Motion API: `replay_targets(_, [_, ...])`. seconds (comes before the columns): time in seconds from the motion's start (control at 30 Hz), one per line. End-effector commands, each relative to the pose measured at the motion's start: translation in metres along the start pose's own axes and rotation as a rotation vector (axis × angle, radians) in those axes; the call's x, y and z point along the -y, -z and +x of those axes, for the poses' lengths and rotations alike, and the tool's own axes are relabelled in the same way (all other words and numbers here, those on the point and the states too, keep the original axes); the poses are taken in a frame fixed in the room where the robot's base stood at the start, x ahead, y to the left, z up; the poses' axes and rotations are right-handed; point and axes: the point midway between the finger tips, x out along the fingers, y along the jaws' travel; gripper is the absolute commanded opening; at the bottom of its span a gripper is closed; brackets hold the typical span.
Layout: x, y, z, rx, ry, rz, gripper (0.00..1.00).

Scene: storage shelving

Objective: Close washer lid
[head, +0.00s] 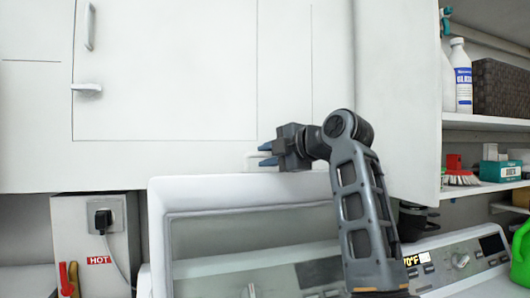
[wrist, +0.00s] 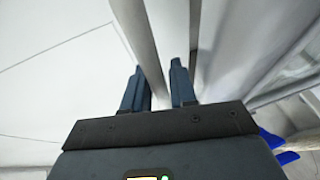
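The washer lid (head: 240,187) stands raised in front of the white cabinet, its top edge just below my gripper in the head view. The washer's control panel (head: 462,262) shows at the lower right. My gripper (head: 267,154) points left at the lid's top edge, close to the cabinet front. In the wrist view my gripper (wrist: 160,88) has its two dark blue fingers apart, with a pale strip passing between or just beyond them. I cannot tell whether this strip is the lid's edge or a cabinet part, or whether the fingers touch it.
White cabinet doors (head: 165,70) fill the space behind and above the lid. An outlet box (head: 88,240) with a plug is at lower left.

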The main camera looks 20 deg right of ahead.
Motion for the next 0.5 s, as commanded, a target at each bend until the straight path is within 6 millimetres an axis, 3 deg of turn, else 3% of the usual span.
replay_targets(0.13, [-0.0005, 0.0003, 0.0108, -0.001, 0.0, 0.002, 0.26])
replay_targets(0.43, [0.0002, 0.0001, 0.0131, 0.0, -0.001, 0.001, 0.26])
replay_targets(0.5, [0.0002, 0.0001, 0.013, 0.0, -0.001, 0.001, 0.2])
